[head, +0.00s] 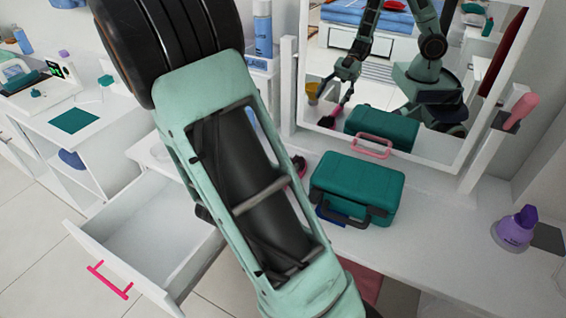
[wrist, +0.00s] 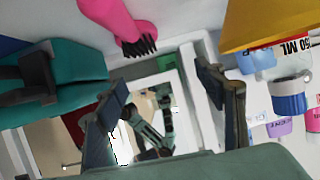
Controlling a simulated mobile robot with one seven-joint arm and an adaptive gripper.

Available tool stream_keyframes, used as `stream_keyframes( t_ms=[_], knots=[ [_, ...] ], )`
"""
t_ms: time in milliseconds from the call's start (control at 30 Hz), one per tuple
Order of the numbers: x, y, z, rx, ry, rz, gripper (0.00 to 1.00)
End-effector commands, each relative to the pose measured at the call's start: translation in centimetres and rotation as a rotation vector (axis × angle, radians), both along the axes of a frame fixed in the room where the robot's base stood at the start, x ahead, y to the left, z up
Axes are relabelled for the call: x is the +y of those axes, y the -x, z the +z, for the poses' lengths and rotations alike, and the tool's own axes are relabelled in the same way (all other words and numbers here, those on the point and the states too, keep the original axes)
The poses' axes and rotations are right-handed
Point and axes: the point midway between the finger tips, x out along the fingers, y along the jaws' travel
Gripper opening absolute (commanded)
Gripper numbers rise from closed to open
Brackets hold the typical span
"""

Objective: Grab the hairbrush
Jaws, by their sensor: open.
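The hairbrush is pink with black bristles and shows at the top of the wrist view (wrist: 108,18), its handle running out of frame. In the head view only a small pink and dark bit of it (head: 300,165) shows between my arm and the teal case; the mirror also reflects it. My gripper (wrist: 162,78) is open and empty, its two fingers spread. The brush lies apart from the fingertips, beyond them toward the upper left of the wrist view. In the head view my arm hides the gripper, which shows only in the mirror.
A teal case (head: 357,185) stands on the white tabletop (head: 430,238) beside the brush. The mirror (head: 455,130) stands behind. An open drawer (head: 150,235) juts out at left. A yellow object (wrist: 262,22) and bottles are near the right finger. A purple bottle (head: 515,230) stands far right.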

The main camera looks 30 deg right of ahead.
Motion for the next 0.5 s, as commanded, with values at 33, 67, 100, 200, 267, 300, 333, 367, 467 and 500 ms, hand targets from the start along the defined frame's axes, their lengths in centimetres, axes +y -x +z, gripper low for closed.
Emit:
stream_keyframes(
  t_ms=[33, 67, 100, 200, 267, 300, 333, 367, 467, 500],
  knots=[
    [-0.3, 1.0, -0.9, 0.014, 0.011, -0.016, 0.64],
    [-0.4, 1.4, -1.2, 0.017, 0.017, -0.022, 0.64],
    [-0.5, 1.8, -1.4, 0.02, 0.02, -0.03, 0.64],
    [-1.2, 1.9, -1.9, 0.022, 0.026, -0.039, 0.64],
    [-1.9, 1.5, -2.3, 0.021, 0.026, -0.042, 0.64],
    [-2.4, 1.1, -2.6, 0.02, 0.026, -0.041, 0.64],
    [-2.8, 0.9, -2.8, 0.021, 0.027, -0.042, 0.64],
    [-3.2, 0.7, -2.9, 0.022, 0.027, -0.04, 0.64],
    [-4.2, -0.1, -3.4, 0.021, 0.026, -0.04, 0.64],
    [-4.5, -0.3, -3.6, 0.022, 0.026, -0.039, 0.64]
  ],
)
